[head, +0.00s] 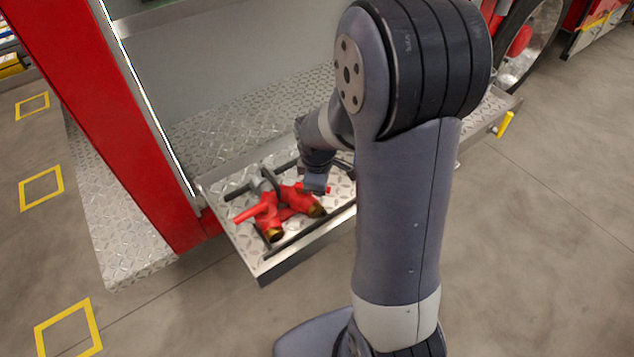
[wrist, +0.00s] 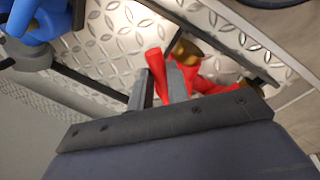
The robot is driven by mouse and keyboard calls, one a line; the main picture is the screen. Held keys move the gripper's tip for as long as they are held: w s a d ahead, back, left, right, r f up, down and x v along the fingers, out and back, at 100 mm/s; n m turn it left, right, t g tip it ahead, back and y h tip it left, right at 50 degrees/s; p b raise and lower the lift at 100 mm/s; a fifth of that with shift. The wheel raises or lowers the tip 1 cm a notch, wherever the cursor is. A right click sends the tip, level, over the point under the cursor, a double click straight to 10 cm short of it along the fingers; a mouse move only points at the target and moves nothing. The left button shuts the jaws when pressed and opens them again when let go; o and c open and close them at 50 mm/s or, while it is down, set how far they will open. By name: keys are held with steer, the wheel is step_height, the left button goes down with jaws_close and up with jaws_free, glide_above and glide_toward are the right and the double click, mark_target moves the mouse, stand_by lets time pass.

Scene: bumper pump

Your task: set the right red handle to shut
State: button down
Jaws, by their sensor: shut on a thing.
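A red twin-outlet valve fitting (head: 289,197) lies on the diamond-plate bumper tray, with two brass outlets facing the front. Its left red handle (head: 250,213) sticks out to the left. Its right red handle (head: 328,189) shows only as a small end beside my gripper (head: 316,183). In the wrist view my gripper (wrist: 163,88) has its two grey fingers closed on either side of a red handle (wrist: 156,66). One brass outlet (wrist: 186,48) shows just beyond the fingers. Much of the right handle is hidden by the fingers, so its exact angle is hard to tell.
The tray (head: 262,267) has a raised metal rim and dark bars around the fitting. A red post (head: 115,125) stands to the left. A blue object (wrist: 38,22) shows at the wrist view's upper left. Open floor (head: 540,240) lies to the right.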

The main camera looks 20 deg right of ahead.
steer(key=shift+w+d+n+y+b, duration=0.25)
steer(key=shift+w+n, duration=0.45)
steer(key=shift+n, duration=0.85)
steer(key=shift+w+n+y+b, duration=0.1)
steer(key=shift+w+n+y, duration=0.4)
steer(key=shift+n, duration=1.1)
steer(key=shift+w+d+n+y+b, duration=0.15)
steer(key=shift+w+n, duration=0.7)
steer(key=shift+n, duration=0.7)
steer(key=c, duration=1.3)
jaws_free()
steer(key=shift+c, duration=0.2)
step_height(320, 180, up, 11)
steer(key=s+p, duration=0.1)
steer(key=shift+s+d+f, duration=0.2)
steer(key=shift+s+d, duration=0.15)
steer(key=shift+s, duration=0.05)
